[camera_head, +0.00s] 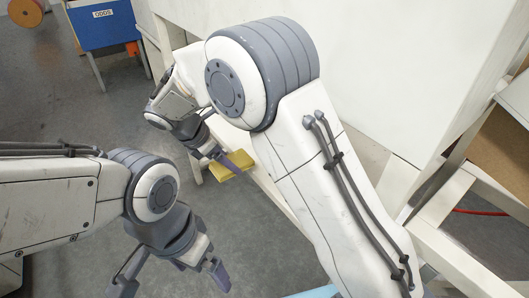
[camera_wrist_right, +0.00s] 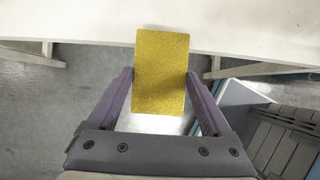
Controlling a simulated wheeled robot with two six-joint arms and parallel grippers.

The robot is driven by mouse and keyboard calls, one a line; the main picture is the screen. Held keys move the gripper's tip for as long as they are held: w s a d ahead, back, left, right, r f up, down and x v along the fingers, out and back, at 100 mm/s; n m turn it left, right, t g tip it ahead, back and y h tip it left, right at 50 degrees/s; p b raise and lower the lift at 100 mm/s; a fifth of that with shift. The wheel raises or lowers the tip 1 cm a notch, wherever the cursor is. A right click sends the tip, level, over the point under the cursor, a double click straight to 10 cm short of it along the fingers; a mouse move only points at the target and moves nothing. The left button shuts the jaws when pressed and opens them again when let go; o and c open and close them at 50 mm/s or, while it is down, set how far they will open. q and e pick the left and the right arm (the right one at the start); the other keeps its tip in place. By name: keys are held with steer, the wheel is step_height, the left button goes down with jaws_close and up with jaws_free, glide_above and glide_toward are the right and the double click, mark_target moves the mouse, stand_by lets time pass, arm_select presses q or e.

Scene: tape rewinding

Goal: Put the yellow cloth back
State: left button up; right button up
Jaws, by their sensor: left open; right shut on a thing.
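The yellow cloth (camera_wrist_right: 160,72) is a flat rectangular piece between the two fingers of my right gripper (camera_wrist_right: 159,76), which is shut on it. In the head view the cloth (camera_head: 232,166) shows beside the white table's edge, partly covered by the right gripper (camera_head: 217,157). In the right wrist view its far end overlaps the edge of the white table (camera_wrist_right: 245,25); I cannot tell if it touches. My left gripper (camera_head: 170,281) is open and empty over the grey floor at the lower left.
A blue bin (camera_head: 104,22) on legs stands at the top left, with an orange reel (camera_head: 26,12) near it. My right arm hides much of the white table. The grey floor (camera_head: 60,110) at the left is clear. A brown panel (camera_head: 503,150) is at the right.

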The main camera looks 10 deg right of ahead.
steer(key=w+d, duration=0.1)
steer(key=d, duration=0.2)
steer(key=w+d, duration=0.2)
steer(key=d, duration=0.2)
steer(key=w+d+b, duration=0.1)
steer(key=d, duration=0.3)
steer(key=shift+w, duration=0.3)
step_height(320, 180, down, 4)
steer(key=shift+d+r+b, duration=0.1)
steer(key=shift+r+b, duration=0.05)
steer(key=shift+b, duration=0.6)
steer(key=shift+r, duration=0.1)
steer(key=o, duration=1)
steer(key=p+v, duration=0.3)
steer(key=v, duration=0.9)
steer(key=shift+s, duration=0.1)
